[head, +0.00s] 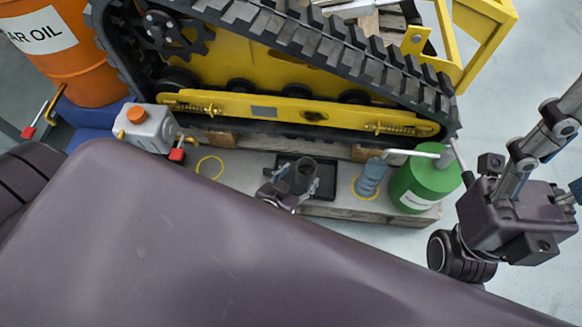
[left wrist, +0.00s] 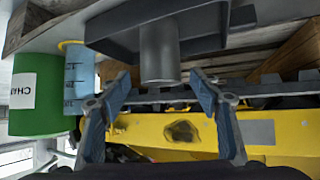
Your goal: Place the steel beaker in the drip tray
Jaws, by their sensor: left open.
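The steel beaker (head: 305,173) is a grey cylinder standing upright in the black drip tray (head: 325,187), on the pallet beside the yellow tracked carrier. In the left wrist view, which looks upside down, the beaker (left wrist: 160,52) extends from the dark tray (left wrist: 112,42). My left gripper (head: 284,188) is just left of and in front of the beaker in the head view. Its two fingers (left wrist: 157,92) are spread apart, one to each side of the beaker's rim end, with nothing clamped. My right gripper does not show in either view.
A blue graduated cup (head: 370,180) and a green can (head: 422,180) stand right of the tray. A grey container with an orange cap (head: 146,126) stands to the left. A yellow ring (head: 210,167) marks bare surface. The track (head: 330,55) rises behind.

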